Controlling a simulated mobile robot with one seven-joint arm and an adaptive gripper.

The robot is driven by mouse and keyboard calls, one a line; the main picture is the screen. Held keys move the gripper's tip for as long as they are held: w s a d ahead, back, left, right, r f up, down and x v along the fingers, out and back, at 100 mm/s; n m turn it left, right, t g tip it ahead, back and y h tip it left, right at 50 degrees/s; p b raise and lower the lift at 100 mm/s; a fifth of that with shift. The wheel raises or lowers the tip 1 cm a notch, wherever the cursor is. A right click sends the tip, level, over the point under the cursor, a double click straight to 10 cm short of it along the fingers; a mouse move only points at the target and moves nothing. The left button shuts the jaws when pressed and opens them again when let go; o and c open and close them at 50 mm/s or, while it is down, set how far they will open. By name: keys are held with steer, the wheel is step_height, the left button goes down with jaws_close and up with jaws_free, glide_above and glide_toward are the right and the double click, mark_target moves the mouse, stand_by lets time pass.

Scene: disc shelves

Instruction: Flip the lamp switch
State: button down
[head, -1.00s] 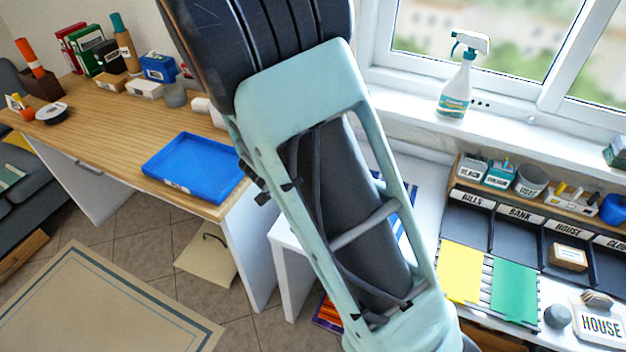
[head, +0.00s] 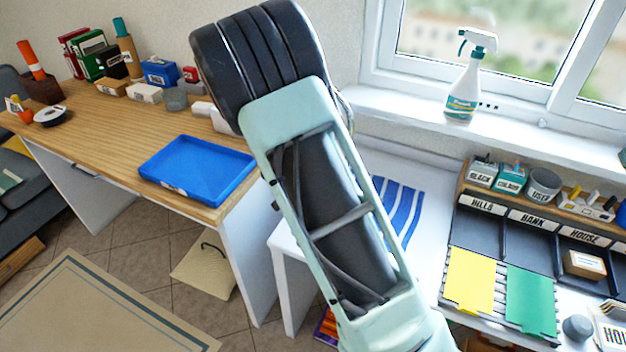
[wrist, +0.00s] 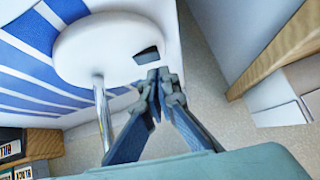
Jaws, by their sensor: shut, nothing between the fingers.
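The lamp shows in the wrist view as a round white base (wrist: 105,48) with a chrome pole (wrist: 103,112) rising from it. A dark switch (wrist: 147,55) sits near the base's right edge. My gripper (wrist: 160,76) is shut and empty, its fingertips just below the switch in the picture. Whether the tips touch the switch or the base, I cannot tell. In the head view my own arm fills the middle, and the lamp and my gripper are hidden.
Blue-and-white stripes (head: 402,212) lie on the white desk around the lamp. A wooden desk with a blue tray (head: 197,168) stands at left. A spray bottle (head: 463,92) stands on the windowsill. A labelled organiser (head: 500,232) is at right. Floor shows between the desks.

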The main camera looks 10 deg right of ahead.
steer(key=shift+a+f, duration=0.1)
steer(key=shift+f, duration=0.75)
steer(key=shift+w+a+f, duration=0.1)
steer(key=shift+f, duration=0.15)
steer(key=shift+s+d+b, duration=0.4)
steer(key=shift+s+d, duration=0.05)
steer(key=shift+d, duration=0.2)
steer(key=shift+r, duration=0.1)
